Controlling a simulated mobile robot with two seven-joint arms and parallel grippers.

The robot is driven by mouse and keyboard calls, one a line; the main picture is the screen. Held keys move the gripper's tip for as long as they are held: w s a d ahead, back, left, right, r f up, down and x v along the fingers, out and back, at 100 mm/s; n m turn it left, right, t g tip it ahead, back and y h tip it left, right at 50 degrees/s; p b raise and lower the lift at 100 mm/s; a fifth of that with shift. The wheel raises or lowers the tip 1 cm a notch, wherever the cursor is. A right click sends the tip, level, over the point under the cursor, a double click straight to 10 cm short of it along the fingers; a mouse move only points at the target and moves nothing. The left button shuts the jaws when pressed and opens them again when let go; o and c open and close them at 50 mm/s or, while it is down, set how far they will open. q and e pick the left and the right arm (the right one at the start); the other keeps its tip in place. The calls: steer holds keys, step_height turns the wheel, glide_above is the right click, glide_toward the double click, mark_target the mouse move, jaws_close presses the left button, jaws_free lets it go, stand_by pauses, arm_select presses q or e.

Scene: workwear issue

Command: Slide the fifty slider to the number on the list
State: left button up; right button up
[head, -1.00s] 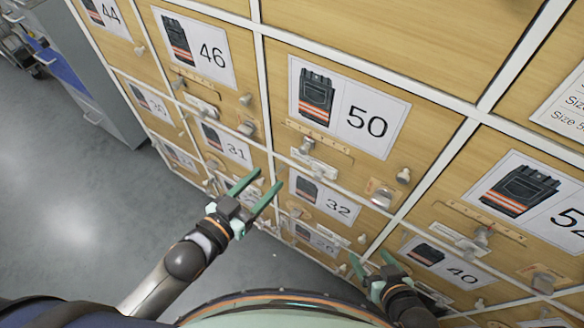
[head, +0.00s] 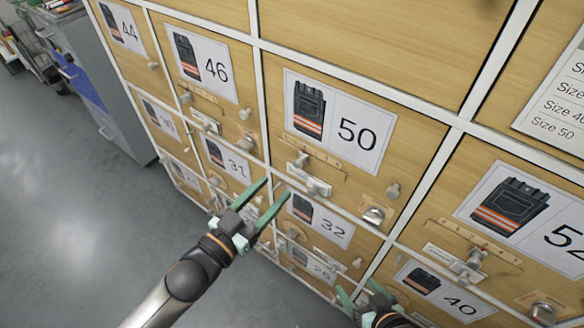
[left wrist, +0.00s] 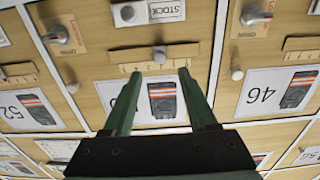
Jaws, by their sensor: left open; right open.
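The fifty panel (head: 385,125) has a picture label with a black garment and the number 50. Below the label is its wooden scale strip (head: 325,160), with a pale slider knob (head: 302,161). The knob also shows in the left wrist view (left wrist: 159,55), near the strip's middle; its exact number is unclear. My left gripper (head: 276,187) is open and empty, below and left of the slider in the head view. In the left wrist view its fingertips (left wrist: 158,74) are either side of the knob's line, just short of it. My right gripper (head: 355,289) is open, low in view. The list (head: 558,100) is cut off at the right edge.
Similar panels numbered 46 (head: 215,70), 52 (head: 565,235), 32 (head: 330,228) and 40 (head: 460,305) surround it, with their own strips and protruding knobs. A metal knob (head: 373,215) sits below right of the slider. Grey floor (head: 70,220) is clear at left.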

mark_target(296, 166)
arm_select(q)
steer(key=x, duration=0.8)
jaws_close()
stand_by(1.3)
